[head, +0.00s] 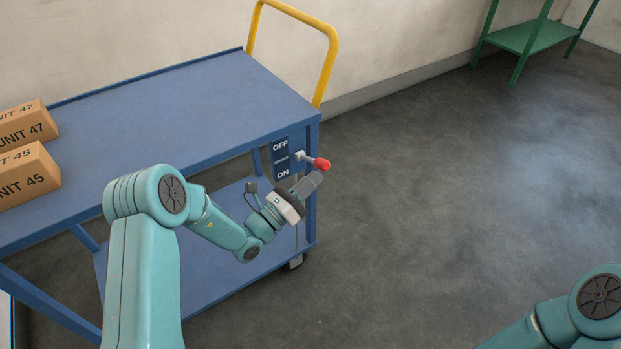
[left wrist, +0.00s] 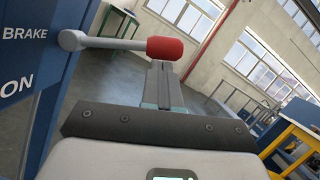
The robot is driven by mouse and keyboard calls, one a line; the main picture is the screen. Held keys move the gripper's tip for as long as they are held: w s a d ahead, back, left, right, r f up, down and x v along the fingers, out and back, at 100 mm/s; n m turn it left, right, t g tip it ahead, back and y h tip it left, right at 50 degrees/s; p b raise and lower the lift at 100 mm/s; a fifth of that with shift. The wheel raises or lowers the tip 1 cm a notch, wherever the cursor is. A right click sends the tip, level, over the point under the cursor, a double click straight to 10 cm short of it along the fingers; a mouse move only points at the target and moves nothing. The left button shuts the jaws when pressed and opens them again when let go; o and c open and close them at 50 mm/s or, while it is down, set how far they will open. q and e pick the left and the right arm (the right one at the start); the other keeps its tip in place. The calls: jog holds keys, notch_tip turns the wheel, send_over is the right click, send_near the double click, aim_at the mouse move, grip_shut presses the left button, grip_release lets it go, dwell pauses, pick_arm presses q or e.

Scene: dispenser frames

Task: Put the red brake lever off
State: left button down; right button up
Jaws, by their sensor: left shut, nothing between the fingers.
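The brake lever has a silver shaft and a red grip (head: 321,164). It sticks out to the right from a blue label plate (head: 281,158) on the cart's end, at a height between the words OFF above and ON below. My left gripper (head: 314,181) is shut and empty, just below the red grip. In the left wrist view, the closed fingers (left wrist: 162,82) point at the underside of the red grip (left wrist: 165,49); whether they touch it I cannot tell. My right gripper is out of view; only part of my right arm shows at the lower right.
The blue cart (head: 190,115) carries cardboard boxes (head: 28,175) at the left and has a yellow handle (head: 331,60) at its far end. A green shelf (head: 528,37) stands at the back right. The grey floor right of the cart is clear.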

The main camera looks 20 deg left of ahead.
pick_arm(q)
jog(key=shift+w+r, duration=0.1)
jog(key=shift+r, duration=0.3)
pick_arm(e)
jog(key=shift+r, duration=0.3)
pick_arm(q)
jog(key=shift+a+f, duration=0.1)
